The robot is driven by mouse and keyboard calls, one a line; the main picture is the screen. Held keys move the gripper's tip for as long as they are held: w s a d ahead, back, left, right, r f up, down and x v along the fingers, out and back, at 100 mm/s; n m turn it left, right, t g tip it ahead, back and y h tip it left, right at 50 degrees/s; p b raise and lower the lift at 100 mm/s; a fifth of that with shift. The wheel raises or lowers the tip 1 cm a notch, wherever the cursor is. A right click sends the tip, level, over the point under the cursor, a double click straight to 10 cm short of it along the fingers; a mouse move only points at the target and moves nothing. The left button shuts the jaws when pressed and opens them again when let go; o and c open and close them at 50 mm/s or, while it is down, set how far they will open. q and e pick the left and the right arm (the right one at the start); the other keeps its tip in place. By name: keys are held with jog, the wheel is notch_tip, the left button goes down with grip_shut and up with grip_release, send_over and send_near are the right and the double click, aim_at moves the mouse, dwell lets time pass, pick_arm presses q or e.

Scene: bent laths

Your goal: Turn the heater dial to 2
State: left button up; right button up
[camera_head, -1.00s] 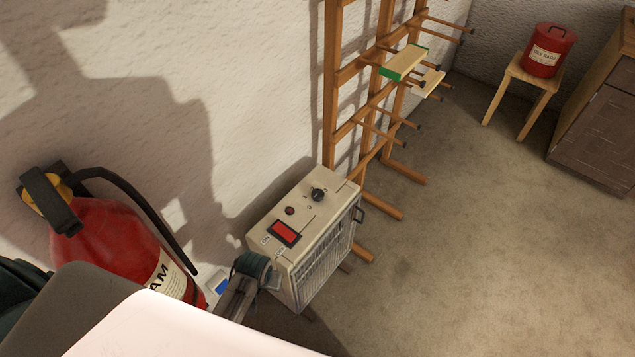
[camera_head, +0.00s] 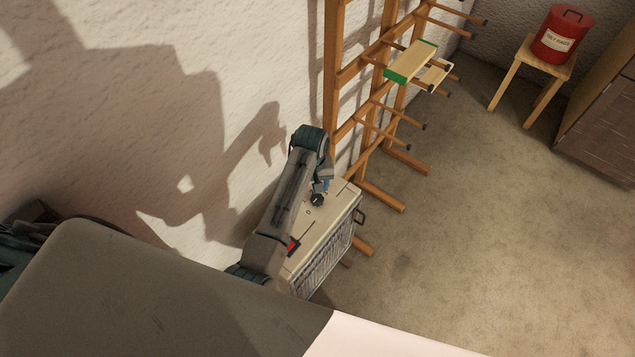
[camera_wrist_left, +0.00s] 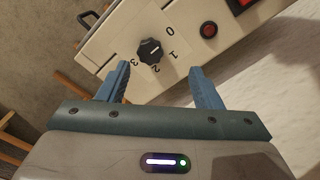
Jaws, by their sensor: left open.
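The heater (camera_head: 330,226) is a cream box with a grille on its side, standing on the floor by the wall. Its black dial (camera_head: 317,200) is on the top panel. In the wrist view the dial (camera_wrist_left: 150,50) has the numbers 0, 1, 2 and 3 around one side; I cannot tell for sure which one its pale mark points to. My left gripper (camera_wrist_left: 161,72) is open, its blue fingertips just short of the dial, one toward each side. In the head view the left gripper (camera_head: 322,187) is right at the dial. My right gripper is out of view.
A red rocker switch (camera_head: 294,245), partly behind my arm, and a round red light (camera_wrist_left: 208,30) are on the same panel. A wooden rack (camera_head: 345,75) with pegs stands behind the heater. A red can (camera_head: 560,35) sits on a stool (camera_head: 531,70). The floor at right is clear.

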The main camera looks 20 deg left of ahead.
aim_at(317, 198)
pick_arm(q)
jog(key=f, duration=0.3)
jog(key=w+f, duration=0.1)
jog(key=f, duration=0.2)
jog(key=w+f, duration=0.1)
jog(key=f, duration=0.2)
jog(key=shift+w+d+f, duration=0.1)
jog(key=shift+d+f, duration=0.1)
jog(key=shift+d, duration=0.15)
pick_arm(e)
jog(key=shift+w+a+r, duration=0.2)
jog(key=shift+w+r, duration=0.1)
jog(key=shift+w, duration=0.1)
pick_arm(q)
jog(key=c, duration=1)
jog(key=shift+p, duration=0.3)
jog(key=shift+r, duration=0.1)
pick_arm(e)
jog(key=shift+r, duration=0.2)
